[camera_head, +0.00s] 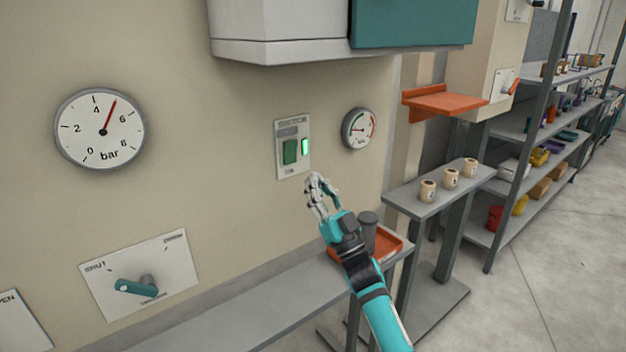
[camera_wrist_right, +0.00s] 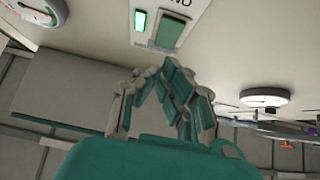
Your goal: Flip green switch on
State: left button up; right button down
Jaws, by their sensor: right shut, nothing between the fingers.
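The green switch (camera_head: 290,151) is a dark green rocker on a light plate (camera_head: 293,172) on the beige wall. A small bright green light (camera_head: 305,146) glows to its right. In the right wrist view, the switch (camera_wrist_right: 170,33) is at the top, with the lit light (camera_wrist_right: 140,20) beside it. My right gripper (camera_head: 318,184) is shut and empty, just below and slightly right of the plate. In the wrist view, its fingertips (camera_wrist_right: 165,75) lie below the switch; a gap seems to separate them. My left gripper is in neither view.
A small gauge (camera_head: 359,129) is right of the switch, and a large bar gauge (camera_head: 100,128) is far left. A teal lever (camera_head: 136,287) is low left. An orange tray (camera_head: 388,246) lies on the grey ledge below my arm. A white and teal cabinet (camera_head: 280,48) overhangs above.

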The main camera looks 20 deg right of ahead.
pick_arm(q)
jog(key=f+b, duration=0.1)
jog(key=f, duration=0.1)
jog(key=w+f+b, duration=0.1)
jog(key=b, duration=0.1)
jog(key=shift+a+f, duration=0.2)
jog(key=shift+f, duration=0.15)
pick_arm(e)
jog(key=s+d+f, duration=0.1)
jog(key=s+f, duration=0.2)
jog(key=f, duration=0.4)
jog(key=shift+s+d, duration=0.15)
jog(key=shift+s, duration=0.1)
jog(key=shift+f, duration=0.1)
jog(key=shift+s, duration=0.1)
